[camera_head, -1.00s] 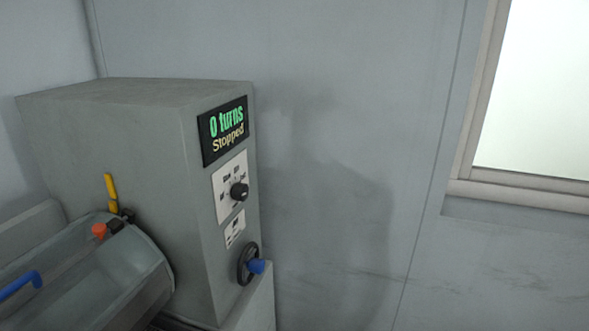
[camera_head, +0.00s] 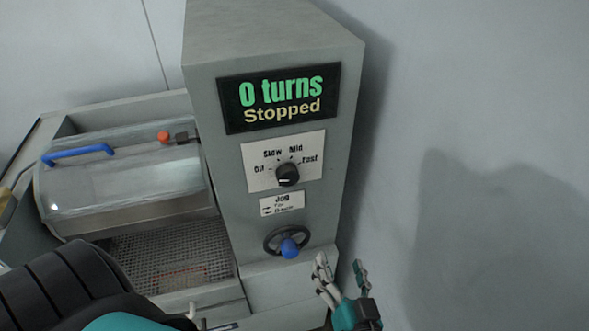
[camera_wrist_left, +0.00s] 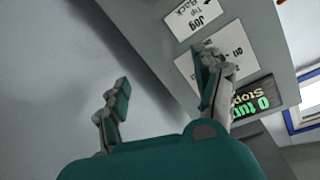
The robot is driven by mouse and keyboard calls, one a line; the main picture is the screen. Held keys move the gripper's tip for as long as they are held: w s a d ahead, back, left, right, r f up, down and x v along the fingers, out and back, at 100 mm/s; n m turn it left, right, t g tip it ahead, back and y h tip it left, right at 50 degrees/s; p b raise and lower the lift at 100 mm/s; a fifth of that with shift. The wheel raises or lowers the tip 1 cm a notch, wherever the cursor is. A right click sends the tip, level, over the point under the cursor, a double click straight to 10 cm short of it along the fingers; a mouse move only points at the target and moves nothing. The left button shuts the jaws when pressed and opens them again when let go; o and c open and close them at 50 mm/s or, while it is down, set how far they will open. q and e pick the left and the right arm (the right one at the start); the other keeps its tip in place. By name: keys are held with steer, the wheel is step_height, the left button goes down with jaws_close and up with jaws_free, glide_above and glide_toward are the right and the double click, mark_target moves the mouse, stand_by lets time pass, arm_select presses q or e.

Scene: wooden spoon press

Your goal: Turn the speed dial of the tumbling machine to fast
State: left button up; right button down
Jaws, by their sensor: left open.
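The tumbling machine (camera_head: 215,60) shows a black display (camera_head: 282,98) reading "0 turns Stopped". Below it, the black speed dial (camera_head: 288,174) sits on a white plate (camera_head: 256,181) marked Off, Slow, Mid and Fast. A pale mark on the knob appears turned to the left, toward Off. My left gripper (camera_head: 340,263) is open and empty, low and to the right of the dial, apart from it. In the left wrist view my left gripper (camera_wrist_left: 163,70) has spread fingers. One finger overlaps the dial plate there, and the knob is hidden. My right gripper is not in view.
A small Jog label (camera_head: 282,204) and a handwheel with a blue knob (camera_head: 290,247) lie below the dial. A clear drum (camera_head: 120,195) with a blue handle (camera_head: 78,154) stands left. The wall (camera_head: 480,110) is right, with free room before it.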

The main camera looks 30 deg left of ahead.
arm_select(q)
step_height(320, 180, up, 8)
steer(key=s+a+n+g+y, duration=0.1)
steer(key=s+a+n+y, duration=0.1)
steer(key=s+n, duration=0.15)
steer(key=n+y+p, duration=0.1)
steer(key=n+p, duration=0.1)
steer(key=p, duration=0.4)
glide_toward(290, 180)
steer(key=shift+m, duration=0.25)
steer(key=x, duration=0.9)
steer(key=shift+w+a, duration=0.2)
steer(key=shift+a, duration=0.1)
steer(key=c, duration=1.2)
